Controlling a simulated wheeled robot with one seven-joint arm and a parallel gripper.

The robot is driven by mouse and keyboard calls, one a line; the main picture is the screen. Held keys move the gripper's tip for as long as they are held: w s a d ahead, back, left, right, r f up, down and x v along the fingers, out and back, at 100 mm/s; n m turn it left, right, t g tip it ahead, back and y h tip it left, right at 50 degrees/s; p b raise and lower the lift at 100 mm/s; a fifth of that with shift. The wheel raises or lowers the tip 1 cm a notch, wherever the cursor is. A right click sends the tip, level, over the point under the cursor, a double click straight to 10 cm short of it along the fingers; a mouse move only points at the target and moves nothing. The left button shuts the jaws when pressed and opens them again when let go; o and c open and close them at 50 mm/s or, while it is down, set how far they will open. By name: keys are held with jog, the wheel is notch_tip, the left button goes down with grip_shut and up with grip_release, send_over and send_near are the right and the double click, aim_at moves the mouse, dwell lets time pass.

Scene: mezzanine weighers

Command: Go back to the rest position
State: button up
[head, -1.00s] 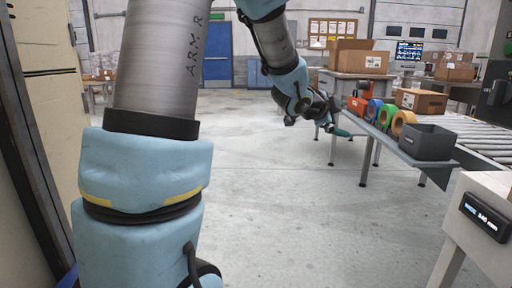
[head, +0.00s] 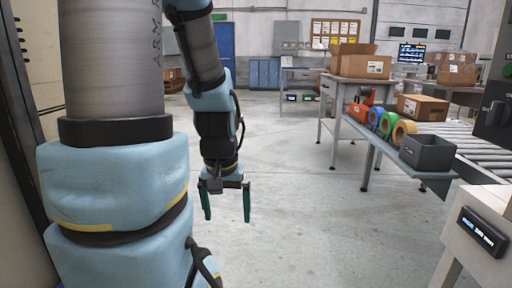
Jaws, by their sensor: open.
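My gripper (head: 227,203) hangs below my wrist in the middle left of the head view. It points down over bare floor. Its two green fingers stand apart with nothing between them. The arm is bent, with the forearm hanging down close to my column. The gripper is well to the left of the grey shelf (head: 400,157) and touches nothing.
The shelf holds an orange-red tool (head: 361,108), several tape rolls, including a blue one (head: 374,115), and a dark grey bin (head: 428,152). A roller conveyor (head: 482,146) runs behind it. A pale cabinet with a display (head: 484,230) stands front right. The middle floor is clear.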

notch_tip(320, 180, up, 26)
jog(key=p, duration=2.4)
jog(key=shift+r+p, duration=0.25)
jog(key=shift+p, duration=0.1)
